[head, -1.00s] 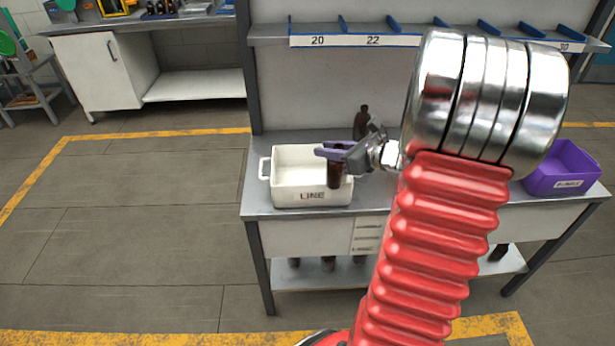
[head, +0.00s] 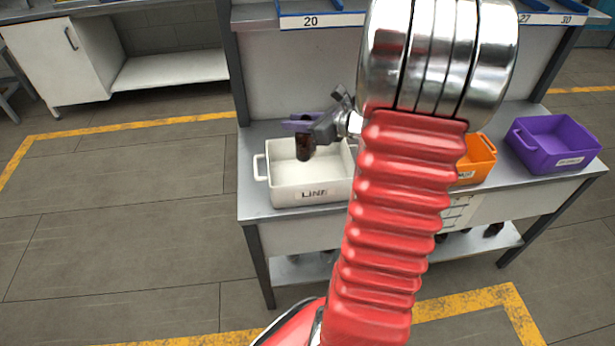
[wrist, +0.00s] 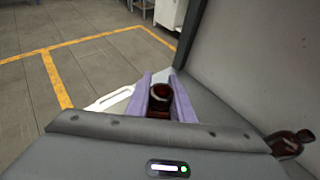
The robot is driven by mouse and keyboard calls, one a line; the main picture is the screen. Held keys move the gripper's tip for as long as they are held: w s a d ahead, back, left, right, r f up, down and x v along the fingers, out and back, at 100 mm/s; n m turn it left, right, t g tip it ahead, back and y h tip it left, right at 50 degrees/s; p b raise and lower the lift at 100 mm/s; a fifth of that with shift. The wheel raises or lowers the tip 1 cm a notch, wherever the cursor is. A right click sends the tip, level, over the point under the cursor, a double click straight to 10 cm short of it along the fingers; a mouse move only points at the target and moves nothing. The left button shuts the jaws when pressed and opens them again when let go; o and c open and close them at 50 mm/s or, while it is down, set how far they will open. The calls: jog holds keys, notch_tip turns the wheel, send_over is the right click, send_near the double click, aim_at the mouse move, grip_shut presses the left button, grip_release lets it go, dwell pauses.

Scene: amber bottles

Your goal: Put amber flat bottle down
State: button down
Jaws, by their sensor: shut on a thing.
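The amber flat bottle (head: 304,148) is dark brown and upright. My gripper (head: 302,125) is shut on it near its top, with purple fingers on either side. The bottle is in front of the inner wall of the white bin labelled LINE (head: 285,196), seemingly over the bin's open inside; whether its base touches the floor of the bin I cannot tell. In the wrist view the bottle (wrist: 160,97) shows from above between the purple fingers, with the white bin's handle (wrist: 110,98) to its left.
The bin stands at the left end of a grey bench. An orange bin (head: 478,160) and a purple bin (head: 556,144) stand to the right. Another dark bottle (wrist: 290,143) is at the wrist view's lower right. A shelf rail (head: 320,20) runs above.

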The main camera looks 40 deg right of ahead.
jog(key=shift+s+d, duration=0.15)
jog(key=shift+d, duration=0.05)
jog(key=shift+s+f, duration=0.1)
jog(key=shift+f, duration=2.8)
jog(key=shift+f, duration=0.1)
jog(key=shift+f, duration=2)
jog(key=c, duration=1.5)
grip_release()
jog(key=shift+c, duration=0.2)
jog(key=shift+s+d+r, duration=0.1)
